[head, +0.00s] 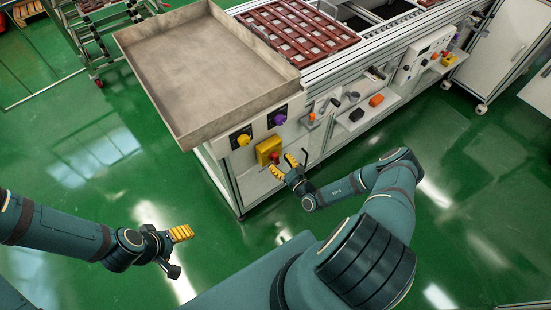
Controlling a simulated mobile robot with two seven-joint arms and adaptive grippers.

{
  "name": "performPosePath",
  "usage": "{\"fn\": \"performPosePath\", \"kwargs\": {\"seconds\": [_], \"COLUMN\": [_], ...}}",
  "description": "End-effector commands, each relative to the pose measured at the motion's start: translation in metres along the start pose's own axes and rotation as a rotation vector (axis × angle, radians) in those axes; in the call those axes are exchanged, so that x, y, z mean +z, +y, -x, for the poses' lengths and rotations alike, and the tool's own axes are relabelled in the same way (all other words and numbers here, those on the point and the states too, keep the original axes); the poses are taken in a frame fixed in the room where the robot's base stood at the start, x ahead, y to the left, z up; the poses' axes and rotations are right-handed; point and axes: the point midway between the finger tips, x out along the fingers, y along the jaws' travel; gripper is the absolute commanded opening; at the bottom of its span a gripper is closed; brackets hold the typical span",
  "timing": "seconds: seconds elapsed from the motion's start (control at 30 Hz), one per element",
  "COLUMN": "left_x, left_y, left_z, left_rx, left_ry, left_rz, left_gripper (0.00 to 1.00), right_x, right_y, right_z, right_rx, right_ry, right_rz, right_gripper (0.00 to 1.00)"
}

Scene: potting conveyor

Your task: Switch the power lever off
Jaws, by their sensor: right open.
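The machine's front panel carries several controls, and I cannot tell for sure which is the power lever. A small orange-tipped lever (312,118) and a black handle (335,102) stand on the panel right of the purple knob (279,118). My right gripper (284,166) is open and empty, with its yellow-padded fingers apart. It appears in front of the panel, just below and right of a yellow box with a red button (268,151). My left gripper (181,233) hangs over the floor at lower left, well away from the panel; its finger gap is not clear.
A large grey tray (190,75) sits on the machine's left end, overhanging its edge. A yellow knob (243,139) is left of the purple one. A shelf (345,122) with black and orange items juts from the front. The green floor (90,160) is clear at left.

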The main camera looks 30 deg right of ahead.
Motion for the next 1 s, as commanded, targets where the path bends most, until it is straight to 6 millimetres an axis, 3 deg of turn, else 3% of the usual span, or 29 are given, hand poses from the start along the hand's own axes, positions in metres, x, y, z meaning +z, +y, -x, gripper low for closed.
{"fn": "performPosePath", "kwargs": {"seconds": [0.23, 0.6, 0.63, 0.77, 1.0], "left_x": [-0.001, -0.001, -0.001, -0.001, -0.001], "left_y": [-0.002, -0.002, -0.002, -0.002, -0.002], "left_z": [-0.006, -0.006, -0.006, -0.006, -0.006], "left_rx": [0.000, 0.000, 0.000, 0.000, 0.000], "left_ry": [0.003, 0.004, 0.004, 0.004, 0.004], "left_rz": [0.000, 0.000, 0.000, 0.000, 0.000], "left_gripper": [0.70, 0.70, 0.70, 0.70, 0.70], "right_x": [0.000, 0.001, 0.001, 0.001, 0.001], "right_y": [0.000, 0.000, 0.000, 0.000, 0.000], "right_z": [-0.028, -0.032, -0.032, -0.032, -0.033], "right_rx": [0.001, 0.001, 0.001, 0.001, 0.001], "right_ry": [-0.002, -0.001, -0.001, -0.001, -0.001], "right_rz": [0.000, 0.000, 0.000, 0.000, 0.000], "right_gripper": [0.48, 0.48, 0.44, 0.00, 0.00]}}
